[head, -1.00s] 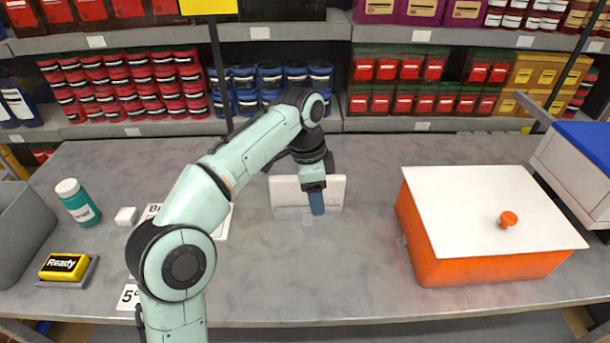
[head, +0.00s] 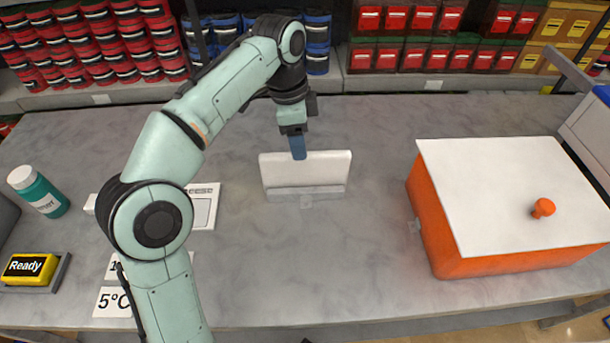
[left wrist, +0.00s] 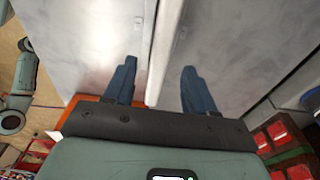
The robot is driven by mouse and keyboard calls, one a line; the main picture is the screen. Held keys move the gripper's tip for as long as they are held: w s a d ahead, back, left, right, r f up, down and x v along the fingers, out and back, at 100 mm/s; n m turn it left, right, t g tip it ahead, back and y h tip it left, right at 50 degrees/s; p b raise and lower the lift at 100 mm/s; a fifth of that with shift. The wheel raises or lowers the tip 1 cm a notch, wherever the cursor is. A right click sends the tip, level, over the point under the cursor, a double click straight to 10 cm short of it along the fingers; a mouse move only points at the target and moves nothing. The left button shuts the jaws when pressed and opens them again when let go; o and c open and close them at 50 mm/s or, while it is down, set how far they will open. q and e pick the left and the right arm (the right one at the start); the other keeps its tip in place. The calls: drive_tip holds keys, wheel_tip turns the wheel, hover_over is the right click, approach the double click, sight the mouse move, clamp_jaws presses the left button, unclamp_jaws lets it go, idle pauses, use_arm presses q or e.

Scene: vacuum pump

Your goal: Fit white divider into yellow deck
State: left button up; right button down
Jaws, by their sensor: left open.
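The white divider (head: 320,170) stands upright in a low grey holder (head: 330,190) in the middle of the table. My left gripper (head: 297,148) is at the divider's top edge, with a blue fingertip overlapping that edge in the head view. In the left wrist view, the two blue fingers of my left gripper (left wrist: 160,85) are spread apart. The divider's pale edge (left wrist: 166,50) runs between them with a gap to each finger. I cannot make out a yellow deck. My right gripper is out of view.
An orange box (head: 432,215) with a white lid (head: 510,190) and orange knob stands at the right. The table in front of the divider is clear.

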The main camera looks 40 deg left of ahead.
sight(306, 162)
use_arm(q)
drive_tip(key=shift+w+d+f+b, duration=0.1)
drive_tip(key=shift+w+f+b, duration=0.05)
drive_tip(key=shift+f, duration=0.5)
drive_tip(key=shift+w+f+b, duration=0.1)
drive_tip(key=shift+f+b, duration=0.05)
drive_tip(key=shift+f, duration=0.45)
drive_tip(key=f, duration=0.1)
drive_tip(key=f+b, duration=0.1)
drive_tip(key=f, duration=0.1)
drive_tip(key=d+f, duration=0.1)
drive_tip(key=f, duration=0.1)
drive_tip(key=shift+w+b, duration=0.3)
drive_tip(key=shift+r, duration=0.1)
drive_tip(key=shift+c, duration=0.3)
clamp_jaws()
